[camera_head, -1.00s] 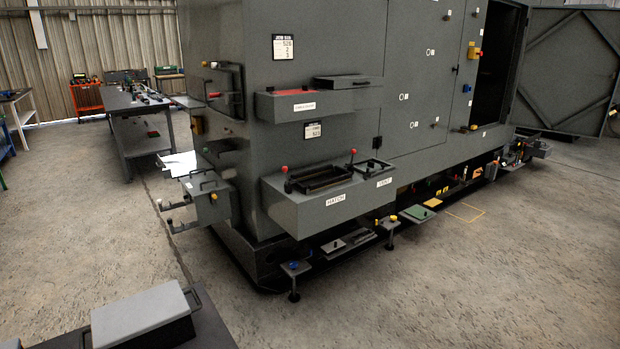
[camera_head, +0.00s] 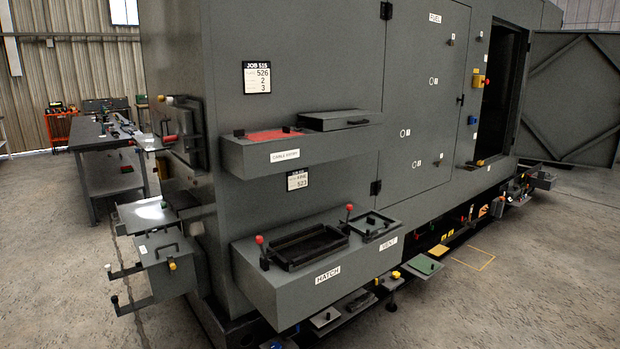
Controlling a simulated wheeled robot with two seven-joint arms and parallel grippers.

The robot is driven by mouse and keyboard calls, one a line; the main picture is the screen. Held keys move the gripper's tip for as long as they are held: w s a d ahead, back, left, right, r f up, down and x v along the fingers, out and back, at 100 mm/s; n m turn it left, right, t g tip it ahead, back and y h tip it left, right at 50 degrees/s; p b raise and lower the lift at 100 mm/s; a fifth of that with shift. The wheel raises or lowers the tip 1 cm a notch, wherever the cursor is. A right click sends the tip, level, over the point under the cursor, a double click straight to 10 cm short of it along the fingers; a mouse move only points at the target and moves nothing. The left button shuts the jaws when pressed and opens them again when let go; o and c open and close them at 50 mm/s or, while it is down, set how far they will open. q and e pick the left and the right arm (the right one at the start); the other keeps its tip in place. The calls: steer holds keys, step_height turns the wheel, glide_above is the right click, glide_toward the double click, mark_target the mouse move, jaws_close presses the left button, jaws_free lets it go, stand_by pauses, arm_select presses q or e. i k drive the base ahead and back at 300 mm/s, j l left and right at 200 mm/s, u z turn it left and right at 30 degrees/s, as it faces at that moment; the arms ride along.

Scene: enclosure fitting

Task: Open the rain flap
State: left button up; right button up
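Neither of my grippers is in view. The large grey enclosure (camera_head: 330,60) fills the middle. No part in sight carries a readable rain flap label, so I cannot tell which one it is. A shelf marked CABLE ENTRY (camera_head: 240,155) has a red area (camera_head: 268,135) and a raised grey lid-like plate (camera_head: 340,118). Below it, a box marked HATCH and VENT (camera_head: 285,295) bears a black-framed hatch (camera_head: 305,247) and a smaller vent frame (camera_head: 372,228). On the left side are a framed panel with a red handle (camera_head: 170,138) and a grey box with handles (camera_head: 168,265).
An open door (camera_head: 575,95) stands at the far right beside a dark opening. Low pedals and plates, including a green plate (camera_head: 424,266), line the enclosure's foot. A workbench (camera_head: 105,145) stands back left. The concrete floor at front right is clear.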

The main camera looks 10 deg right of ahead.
mark_target(346, 118)
steer(key=i+l, duration=0.4)
steer(key=i+l+u, duration=0.1)
steer(key=i+l, duration=0.3)
steer(key=l, duration=0.15)
steer(key=i+l, duration=0.4)
steer(key=i+l+u, duration=0.1)
steer(key=i+l, duration=0.25)
steer(key=l, duration=0.25)
